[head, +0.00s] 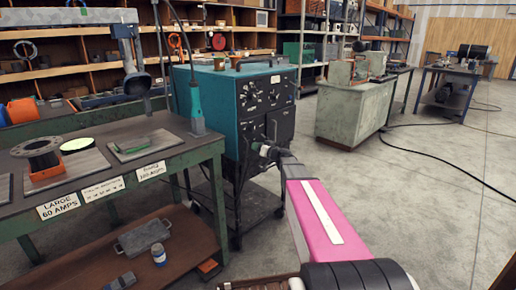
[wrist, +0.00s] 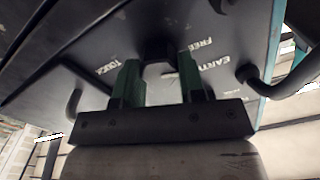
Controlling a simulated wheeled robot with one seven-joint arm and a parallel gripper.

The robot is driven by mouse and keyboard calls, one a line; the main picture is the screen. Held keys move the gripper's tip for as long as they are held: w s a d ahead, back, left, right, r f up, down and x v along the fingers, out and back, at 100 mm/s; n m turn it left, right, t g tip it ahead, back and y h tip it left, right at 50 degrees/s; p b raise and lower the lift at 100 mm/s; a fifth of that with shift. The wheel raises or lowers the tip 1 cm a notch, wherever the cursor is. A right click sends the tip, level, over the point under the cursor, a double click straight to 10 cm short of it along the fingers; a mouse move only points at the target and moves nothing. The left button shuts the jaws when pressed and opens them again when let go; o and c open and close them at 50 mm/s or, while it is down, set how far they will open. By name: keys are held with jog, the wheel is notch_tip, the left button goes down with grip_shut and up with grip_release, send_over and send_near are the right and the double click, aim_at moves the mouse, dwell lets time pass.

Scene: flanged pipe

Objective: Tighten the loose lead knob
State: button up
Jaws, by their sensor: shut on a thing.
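A teal and black welding machine (head: 262,98) stands on a dark trolley beside the workbench, its front covered with knobs and sockets. My gripper (head: 264,152) reaches the lower front panel of this machine. The panel lettering reads TORCH on the left and EARTH on the right, upside down. A dark cable (wrist: 256,80) leaves the panel right of the knob, and another (wrist: 75,103) hangs at left. Whether the knob sits flush is hidden.
A green-legged workbench (head: 190,152) stands at left, close to the machine, holding a flanged pipe piece (head: 36,148) and labelled plates. A grey-green cabinet (head: 352,112) is behind at right. The concrete floor at right is open, with a black cable (head: 430,150) across it.

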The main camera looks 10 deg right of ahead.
jog(key=m, duration=1.3)
jog(key=shift+f+m, duration=0.1)
jog(key=shift+m, duration=0.2)
dwell(0.5)
jog(key=o, duration=0.9)
jog(key=shift+d, duration=0.15)
jog(key=v, duration=1)
jog(key=shift+s+d, duration=0.15)
jog(key=shift+s, duration=0.15)
